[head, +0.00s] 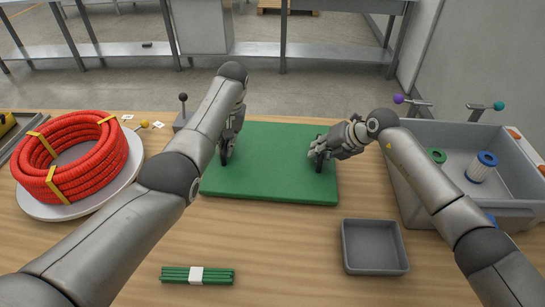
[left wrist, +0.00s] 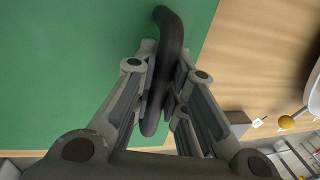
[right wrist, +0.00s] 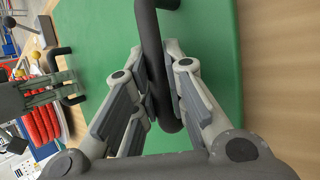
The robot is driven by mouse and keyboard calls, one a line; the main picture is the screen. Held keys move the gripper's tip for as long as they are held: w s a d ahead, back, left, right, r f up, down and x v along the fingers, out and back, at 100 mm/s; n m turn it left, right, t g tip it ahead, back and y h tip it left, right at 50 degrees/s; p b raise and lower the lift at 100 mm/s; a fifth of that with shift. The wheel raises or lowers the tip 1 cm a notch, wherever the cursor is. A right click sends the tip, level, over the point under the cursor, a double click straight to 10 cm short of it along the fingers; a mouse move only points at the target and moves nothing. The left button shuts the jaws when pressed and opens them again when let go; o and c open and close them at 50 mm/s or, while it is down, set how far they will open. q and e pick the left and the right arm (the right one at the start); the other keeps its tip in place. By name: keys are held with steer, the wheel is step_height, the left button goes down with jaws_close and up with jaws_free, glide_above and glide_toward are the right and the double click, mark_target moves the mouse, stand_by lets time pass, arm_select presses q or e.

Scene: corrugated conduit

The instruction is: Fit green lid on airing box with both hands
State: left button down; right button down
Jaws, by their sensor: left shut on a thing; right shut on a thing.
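The green lid (head: 265,165) is a flat rectangular panel with a dark bar handle near its left side and another near its right. It appears level over the middle of the wooden table. No airing box shows clearly beneath it, and I cannot tell whether the lid rests on anything. My left gripper (head: 226,156) is shut on the left handle, seen in the left wrist view (left wrist: 171,40). My right gripper (head: 319,161) is shut on the right handle, seen in the right wrist view (right wrist: 151,35).
A red conduit coil (head: 105,157) lies on a white round plate (head: 60,212) at left, near small levers. A grey bin (head: 408,185) with blue- and green-ended parts stands at right. A shallow grey tray (head: 372,266) and bundled green rods (head: 215,275) lie in front.

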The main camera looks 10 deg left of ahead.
arm_select(q)
steer(key=shift+w+r, duration=0.1)
steer(key=shift+r, duration=0.1)
arm_select(e)
steer(key=shift+w+r, duration=0.1)
steer(key=shift+r, duration=0.1)
